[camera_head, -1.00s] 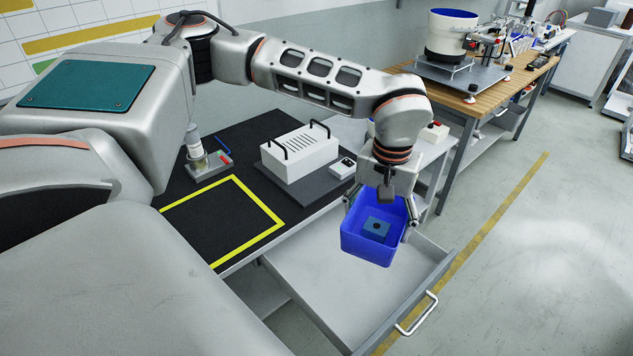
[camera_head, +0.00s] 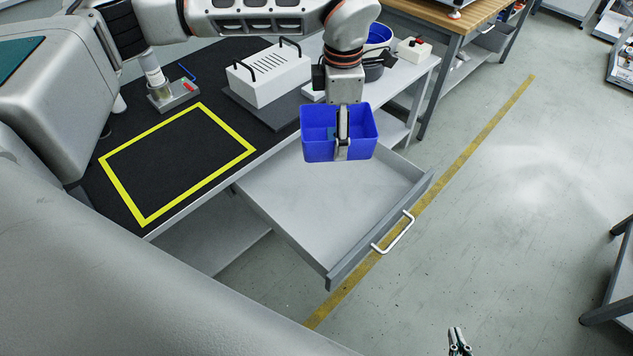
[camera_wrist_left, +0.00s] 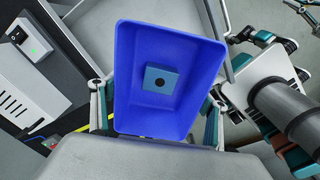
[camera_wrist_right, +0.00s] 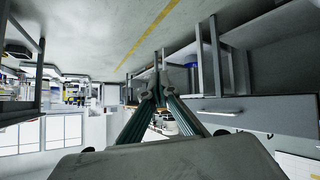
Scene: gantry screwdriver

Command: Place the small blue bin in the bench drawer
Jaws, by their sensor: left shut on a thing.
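The small blue bin (camera_head: 312,146) hangs upright over the pulled-out bench drawer (camera_head: 325,205), near its far right part in the head view. How high it hangs is hard to judge. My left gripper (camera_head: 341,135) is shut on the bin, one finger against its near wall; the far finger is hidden. In the left wrist view the bin (camera_wrist_left: 195,60) lies between my left fingers (camera_wrist_left: 158,110), with a small blue block (camera_wrist_left: 160,79) inside. The drawer floor is bare where it shows. My right gripper (camera_head: 459,342) is shut and empty, low over the floor; it also shows in the right wrist view (camera_wrist_right: 163,90).
A black bench mat with a yellow outlined square (camera_head: 185,160) lies left of the drawer. A white box with black handles (camera_head: 270,75) stands behind. The drawer's front has a white handle (camera_head: 394,232). Open floor lies to the right.

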